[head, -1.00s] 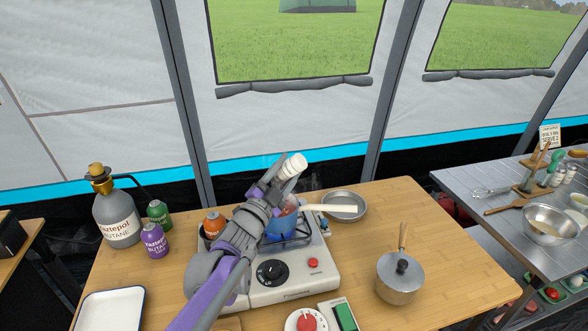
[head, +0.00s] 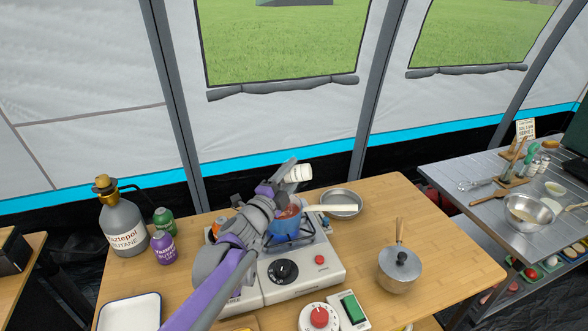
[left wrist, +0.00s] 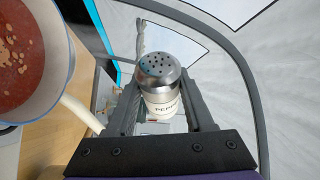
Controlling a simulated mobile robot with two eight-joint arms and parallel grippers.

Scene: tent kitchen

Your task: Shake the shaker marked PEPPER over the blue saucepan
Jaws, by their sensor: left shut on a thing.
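My left gripper (head: 284,178) is shut on the pepper shaker (head: 300,173), a white cylinder, and holds it tilted above and beside the blue saucepan. In the left wrist view the shaker (left wrist: 162,90) shows its perforated metal cap and part of the label "PEPP" between the fingers. The blue saucepan (head: 284,229) sits on the stove with its pale handle pointing right; my arm hides part of it. In the left wrist view the saucepan (left wrist: 68,62) holds red sauce with pale bits. My right gripper is not in view.
The camping stove (head: 300,268) stands mid-table. A lidded pot (head: 400,270) is at right and a shallow metal pan (head: 343,203) behind the saucepan. A gas bottle (head: 124,228), small canisters (head: 163,247) and a white tray (head: 130,314) are at left. A metal side table (head: 455,174) stands at far right.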

